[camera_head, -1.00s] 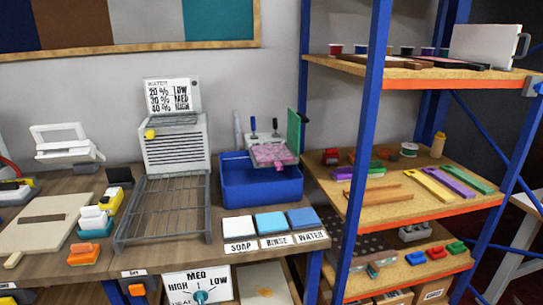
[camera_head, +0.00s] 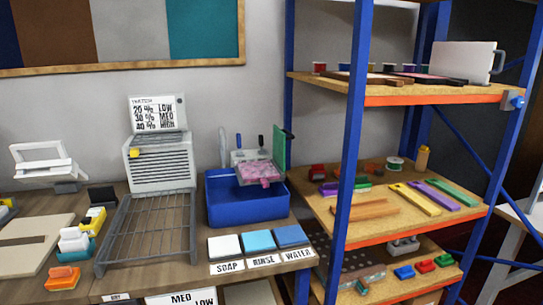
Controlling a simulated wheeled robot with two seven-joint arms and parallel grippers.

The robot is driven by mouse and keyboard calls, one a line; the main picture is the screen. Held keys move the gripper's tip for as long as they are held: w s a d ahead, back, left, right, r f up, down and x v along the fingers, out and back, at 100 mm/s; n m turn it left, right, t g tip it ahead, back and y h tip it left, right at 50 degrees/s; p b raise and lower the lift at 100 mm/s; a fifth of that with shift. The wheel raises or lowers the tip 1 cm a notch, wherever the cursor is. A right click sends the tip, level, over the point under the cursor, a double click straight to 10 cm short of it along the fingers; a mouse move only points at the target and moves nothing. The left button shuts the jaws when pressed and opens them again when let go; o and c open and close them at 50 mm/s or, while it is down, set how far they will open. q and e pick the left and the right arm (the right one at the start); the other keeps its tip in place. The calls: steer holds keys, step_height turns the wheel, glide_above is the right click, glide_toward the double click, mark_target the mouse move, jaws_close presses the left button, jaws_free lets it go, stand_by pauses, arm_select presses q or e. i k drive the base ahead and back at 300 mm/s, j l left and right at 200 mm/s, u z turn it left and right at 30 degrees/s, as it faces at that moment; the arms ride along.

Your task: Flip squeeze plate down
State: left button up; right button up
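A green plate (camera_head: 279,148) stands upright at the right side of the blue tub (camera_head: 246,207), with a dark handle at its top edge. It looks like the squeeze plate and is raised. A pink patterned piece (camera_head: 259,174) lies on a grey support over the tub, to the left of the green plate. Neither of my grippers is in view.
A wire rack (camera_head: 148,232) and a white vented unit (camera_head: 160,160) stand left of the tub. White, light blue and darker blue pads (camera_head: 259,241) sit in front, labelled soap, rinse and water. A shelf unit with blue posts (camera_head: 352,150) rises close on the right.

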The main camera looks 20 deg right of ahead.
mark_target(279, 138)
steer(key=i+l+u, duration=0.35)
steer(key=l, duration=0.95)
steer(key=i+l+u, duration=0.3)
steer(key=l, duration=1.05)
steer(key=l+u, duration=0.35)
steer(key=l, duration=1.05)
steer(key=k, duration=0.05)
